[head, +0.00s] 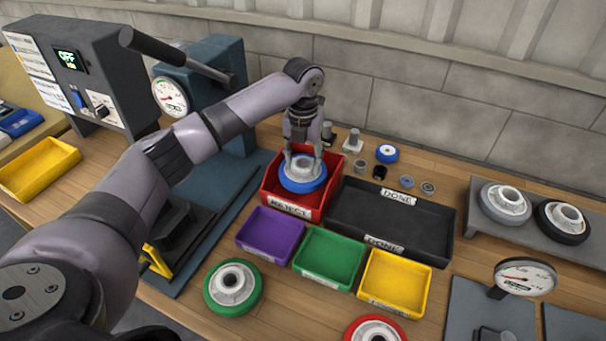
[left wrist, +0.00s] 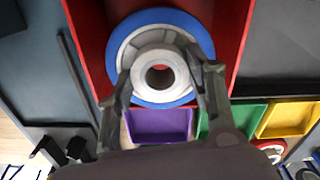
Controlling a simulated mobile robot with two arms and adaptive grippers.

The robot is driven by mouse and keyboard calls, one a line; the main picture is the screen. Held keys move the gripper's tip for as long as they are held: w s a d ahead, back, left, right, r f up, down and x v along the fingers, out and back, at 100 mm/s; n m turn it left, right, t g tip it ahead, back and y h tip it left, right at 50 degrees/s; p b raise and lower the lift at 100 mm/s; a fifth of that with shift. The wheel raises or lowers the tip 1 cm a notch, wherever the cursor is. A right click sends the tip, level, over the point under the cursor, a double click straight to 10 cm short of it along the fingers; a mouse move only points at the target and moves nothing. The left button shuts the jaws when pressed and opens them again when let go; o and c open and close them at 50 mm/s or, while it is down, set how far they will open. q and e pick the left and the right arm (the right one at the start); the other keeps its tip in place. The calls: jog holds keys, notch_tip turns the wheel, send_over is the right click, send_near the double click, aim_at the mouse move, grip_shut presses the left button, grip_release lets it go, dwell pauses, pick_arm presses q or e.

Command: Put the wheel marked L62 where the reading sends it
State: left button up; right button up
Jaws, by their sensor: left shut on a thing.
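A blue-rimmed wheel with a grey hub (head: 303,173) is at the red bin labelled REJECT (head: 269,189). My left gripper (head: 303,157) comes down from above and is shut on the wheel's hub. In the left wrist view, the wheel (left wrist: 160,27) lies between the fingers of the left gripper (left wrist: 162,88), with the red bin's walls (left wrist: 238,45) on both sides. I cannot tell whether the wheel touches the bin floor. No L62 marking is readable on it. My right gripper is not in view.
A black DONE tray (head: 385,215) is right of the red bin. Purple (head: 270,234), green (head: 328,257) and yellow (head: 394,283) bins stand in front. A green wheel (head: 232,288) and a red wheel (head: 375,330) lie nearer. A press with a gauge (head: 171,97) stands left.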

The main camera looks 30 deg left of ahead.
aim_at(303, 176)
pick_arm(q)
jog(key=shift+f, duration=0.95)
notch_tip(303, 176, down, 3)
jog(key=shift+f, duration=0.35)
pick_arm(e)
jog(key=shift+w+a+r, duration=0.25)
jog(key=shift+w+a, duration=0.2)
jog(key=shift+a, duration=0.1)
pick_arm(q)
jog(key=o, duration=1.1)
jog(key=shift+f, duration=0.1)
jog(key=o, duration=0.4)
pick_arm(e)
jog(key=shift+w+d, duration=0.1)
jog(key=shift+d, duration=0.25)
pick_arm(q)
jog(key=shift+o, duration=0.2)
